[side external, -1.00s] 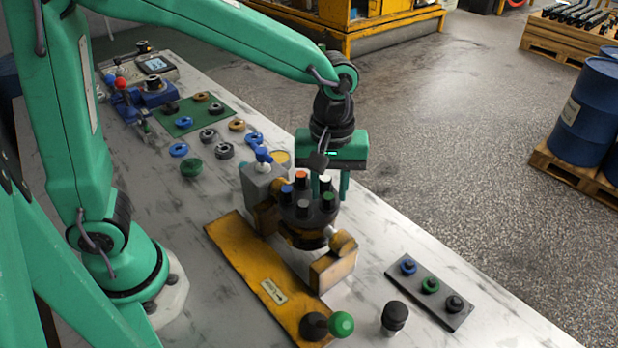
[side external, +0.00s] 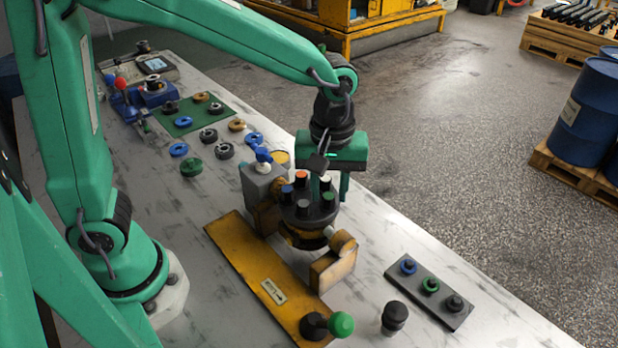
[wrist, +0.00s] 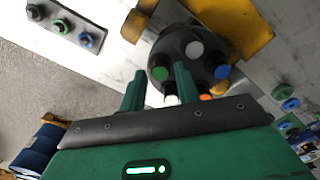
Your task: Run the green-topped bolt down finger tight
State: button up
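The green-topped bolt (side external: 328,197) stands at the right front of the dark round motor cover (side external: 306,217), among blue, orange, white and grey-topped bolts. In the wrist view the green top (wrist: 160,73) shows between my two fingers, with a gap visible on either side. My gripper (side external: 333,187) points down over the right side of the cover; in the wrist view its fingers (wrist: 160,72) are apart and hold nothing. I cannot tell whether the fingertips reach down to the bolt head. How far the bolt is threaded in is hidden.
The motor sits in a yellow fixture (side external: 235,250) with grey and yellow clamp blocks. A dark rack (side external: 430,290) with blue, green and black-topped pieces lies at the right front. A black knob (side external: 395,316) stands beside it. Rings lie behind on the table.

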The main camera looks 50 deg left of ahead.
jog(key=shift+f, duration=0.95)
dwell(0.5)
jog(key=shift+r, duration=0.2)
dwell(0.4)
jog(key=c, duration=0.5)
jog(key=shift+c, duration=0.2)
jog(key=shift+m, duration=2.1)
